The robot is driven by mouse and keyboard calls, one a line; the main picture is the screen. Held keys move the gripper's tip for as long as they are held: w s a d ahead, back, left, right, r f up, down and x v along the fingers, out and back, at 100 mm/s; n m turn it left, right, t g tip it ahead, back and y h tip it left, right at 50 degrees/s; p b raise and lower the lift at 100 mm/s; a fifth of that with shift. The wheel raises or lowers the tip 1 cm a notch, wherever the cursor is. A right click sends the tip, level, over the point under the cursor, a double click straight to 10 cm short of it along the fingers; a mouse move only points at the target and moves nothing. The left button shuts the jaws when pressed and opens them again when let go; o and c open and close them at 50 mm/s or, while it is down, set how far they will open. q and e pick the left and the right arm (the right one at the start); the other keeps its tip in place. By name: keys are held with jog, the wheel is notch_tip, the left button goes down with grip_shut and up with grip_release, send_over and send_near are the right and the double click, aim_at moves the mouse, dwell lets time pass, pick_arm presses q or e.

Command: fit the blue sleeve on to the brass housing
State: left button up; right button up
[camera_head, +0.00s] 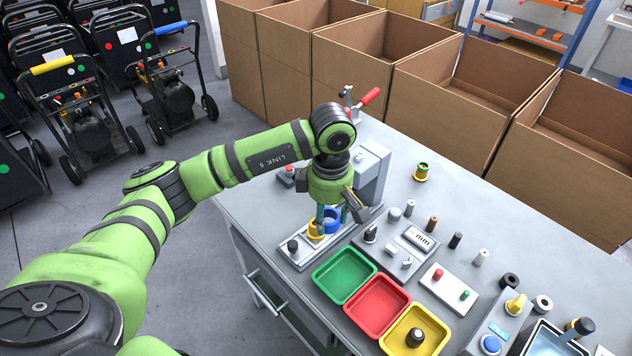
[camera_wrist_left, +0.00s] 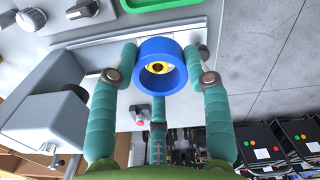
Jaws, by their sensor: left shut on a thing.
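My left gripper (camera_head: 332,214) is shut on the blue sleeve (camera_head: 332,221), a short wide ring. In the left wrist view the blue sleeve (camera_wrist_left: 149,80) sits between the teal fingers of the gripper (camera_wrist_left: 158,72). The brass housing (camera_head: 315,232) stands on the grey fixture plate. In the head view it shows just left of and below the sleeve. In the left wrist view part of the brass housing (camera_wrist_left: 158,67) shows through the sleeve's opening. The sleeve appears apart from it, but the height between them is hard to judge. My right gripper is not in view.
Green (camera_head: 344,274), red (camera_head: 377,306) and yellow (camera_head: 416,331) trays lie in front of the fixture. A grey upright press (camera_head: 372,172) stands close behind the gripper. Switches and small cylinders crowd the right. A brass-and-green part (camera_head: 422,172) stands on clear tabletop behind.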

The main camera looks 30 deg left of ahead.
aim_at(316, 228)
pick_arm(q)
jog(key=n+p, duration=0.1)
jog(key=w+a+n, duration=0.1)
jog(key=n, duration=0.1)
jog(key=r+n+p, duration=0.1)
jog(key=n, duration=0.1)
jog(key=shift+w+a+p, duration=0.3)
jog(key=n+p, duration=0.1)
jog(key=n, duration=0.1)
jog(key=a+n+p, duration=0.1)
jog(key=n, duration=0.1)
jog(key=w+n+p, duration=0.1)
jog(key=n, duration=0.1)
jog(key=shift+a+f+n, duration=0.2)
jog(key=shift+a+n, duration=0.2)
jog(key=shift+w+a+f+n+b, duration=0.15)
jog(key=shift+f+n+b, duration=0.25)
jog(key=shift+f, duration=0.45)
jog(key=shift+s+a+f+n+b, duration=0.15)
jog(key=shift+f+n+b, duration=0.25)
jog(key=shift+f, duration=0.4)
jog(key=shift+w+a+f+n+b, duration=0.1)
jog(key=shift+a+f+n+b, duration=0.15)
jog(key=shift+f+n, duration=0.45)
jog(key=shift+f, duration=0.25)
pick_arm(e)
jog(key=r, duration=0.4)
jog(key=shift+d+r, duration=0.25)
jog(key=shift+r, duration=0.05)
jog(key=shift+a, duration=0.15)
